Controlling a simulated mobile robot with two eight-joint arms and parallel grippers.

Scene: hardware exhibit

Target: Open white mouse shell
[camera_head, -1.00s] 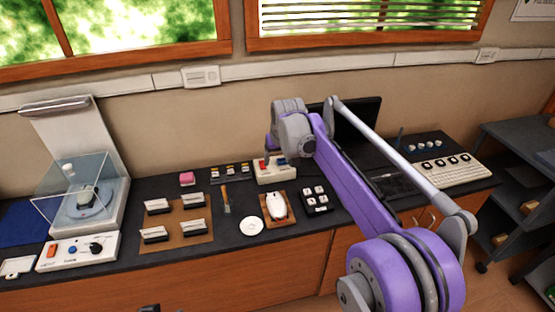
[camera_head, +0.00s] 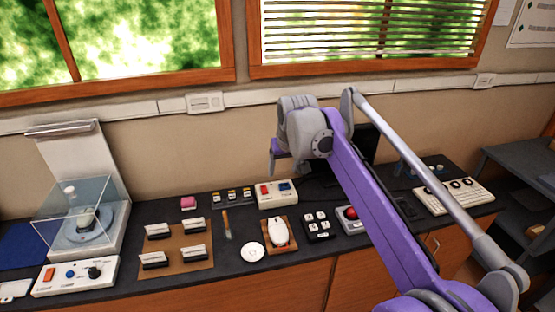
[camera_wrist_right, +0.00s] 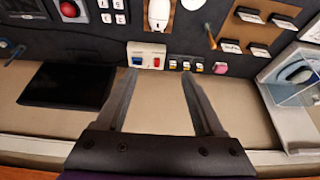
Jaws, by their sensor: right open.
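The white mouse (camera_head: 279,232) lies on a small brown mat (camera_head: 293,245) on the dark counter. Its shell looks closed on top. It also shows at the top edge of the right wrist view (camera_wrist_right: 159,14), partly cut off. My right gripper (camera_head: 272,164) hangs above the back of the counter, behind the mouse and clear of it. In the right wrist view its two fingers (camera_wrist_right: 158,76) are spread wide with nothing between them. My left gripper is not seen.
A white box with red and blue buttons (camera_head: 277,194) stands behind the mouse. A white disc (camera_head: 252,252) lies to its left and a black keypad (camera_head: 317,225) to its right. A brown board with several black-and-white pieces (camera_head: 190,262) is further left. A dark monitor (camera_wrist_right: 70,86) stands near the wall.

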